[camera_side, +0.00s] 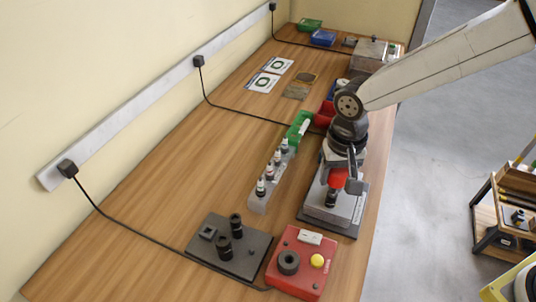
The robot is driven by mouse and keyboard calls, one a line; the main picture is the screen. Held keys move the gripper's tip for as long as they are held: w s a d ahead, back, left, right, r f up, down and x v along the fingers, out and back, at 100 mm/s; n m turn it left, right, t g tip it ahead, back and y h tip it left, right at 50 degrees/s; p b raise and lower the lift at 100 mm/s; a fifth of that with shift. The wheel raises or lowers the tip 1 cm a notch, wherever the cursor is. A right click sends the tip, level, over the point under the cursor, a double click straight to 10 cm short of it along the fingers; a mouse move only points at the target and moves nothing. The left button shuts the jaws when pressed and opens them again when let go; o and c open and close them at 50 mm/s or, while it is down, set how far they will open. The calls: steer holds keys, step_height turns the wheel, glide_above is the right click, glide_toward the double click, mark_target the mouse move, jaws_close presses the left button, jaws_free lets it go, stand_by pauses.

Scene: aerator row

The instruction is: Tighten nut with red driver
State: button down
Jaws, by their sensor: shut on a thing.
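My gripper (343,172) is shut on the red driver (336,179) and holds it upright above a grey metal block. A dark cylindrical piece (331,197) shows directly below the red body; I cannot tell whether it belongs to the driver or stands on the block. The grey block (322,213) sits on a dark base plate (329,231) near the table's right edge. The nut cannot be made out; the driver and gripper may cover it.
A red box (287,283) with a yellow button and a dark plate (249,265) with black cylinders stand in front. A clear rack (258,206) of small bottles is left of the block. Bins and cards lie farther back. The wooden table's (150,210) left middle is mostly clear; cables cross it.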

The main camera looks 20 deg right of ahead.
steer(key=shift+m, duration=0.5)
steer(key=m, duration=0.5)
steer(key=shift+m, duration=1.3)
steer(key=m, duration=0.3)
steer(key=shift+m, duration=2.6)
